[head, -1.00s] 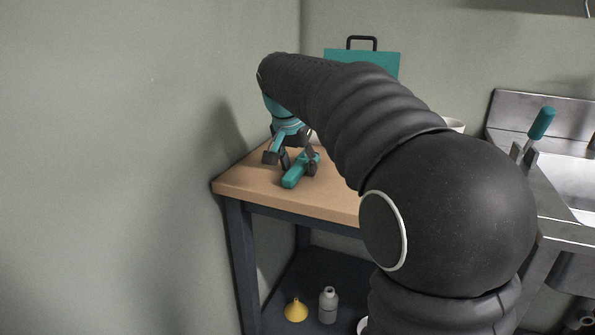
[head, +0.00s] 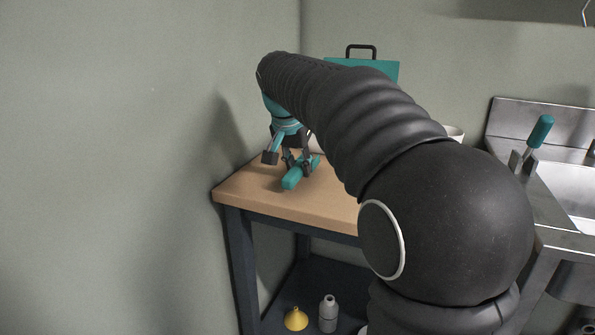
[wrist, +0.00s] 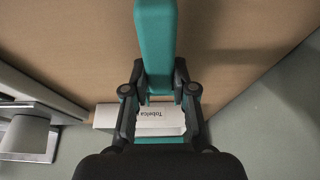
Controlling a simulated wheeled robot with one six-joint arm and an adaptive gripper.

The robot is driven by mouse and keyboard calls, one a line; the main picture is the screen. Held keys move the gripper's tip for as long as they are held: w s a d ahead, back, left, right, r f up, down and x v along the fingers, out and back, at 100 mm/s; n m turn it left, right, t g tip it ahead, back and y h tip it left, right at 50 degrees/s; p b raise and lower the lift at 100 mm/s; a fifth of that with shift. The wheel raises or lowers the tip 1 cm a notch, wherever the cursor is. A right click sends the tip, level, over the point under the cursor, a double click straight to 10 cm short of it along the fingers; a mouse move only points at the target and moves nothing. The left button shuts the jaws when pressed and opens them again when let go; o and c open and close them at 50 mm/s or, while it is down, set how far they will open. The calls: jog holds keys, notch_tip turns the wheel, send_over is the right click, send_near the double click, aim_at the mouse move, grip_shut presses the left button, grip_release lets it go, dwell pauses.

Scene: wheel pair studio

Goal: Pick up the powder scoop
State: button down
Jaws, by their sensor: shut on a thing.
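The powder scoop shows as a teal handle (head: 291,182) low over the left part of the wooden table (head: 245,190). In the wrist view the teal handle (wrist: 155,40) runs from the top edge down between my fingers. My gripper (head: 297,163) points down at it, and its dark fingers (wrist: 158,88) are shut on the handle from both sides. The scoop's bowl is hidden or not clear in either view. I cannot tell whether the scoop touches the tabletop.
A teal case (head: 385,70) with a black handle and a white vessel (head: 456,134) stand behind my arm. A white labelled box (wrist: 160,128) lies beyond my fingers. A wall borders the table on the left. A yellow funnel (head: 296,320) and grey bottle (head: 328,312) stand on the shelf below.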

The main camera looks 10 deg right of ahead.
jog(key=r, duration=0.1)
jog(key=d+r, duration=0.1)
jog(key=r, duration=0.1)
jog(key=shift+s+r, duration=0.1)
jog(key=shift+s, duration=0.1)
jog(key=s+d+r, duration=0.3)
jog(key=d+r, duration=0.3)
jog(key=d, duration=0.4)
jog(key=shift+s+p, duration=0.35)
jog(key=shift+s, duration=0.05)
jog(key=c, duration=1.8)
grip_release()
jog(key=shift+c, duration=0.2)
grip_shut()
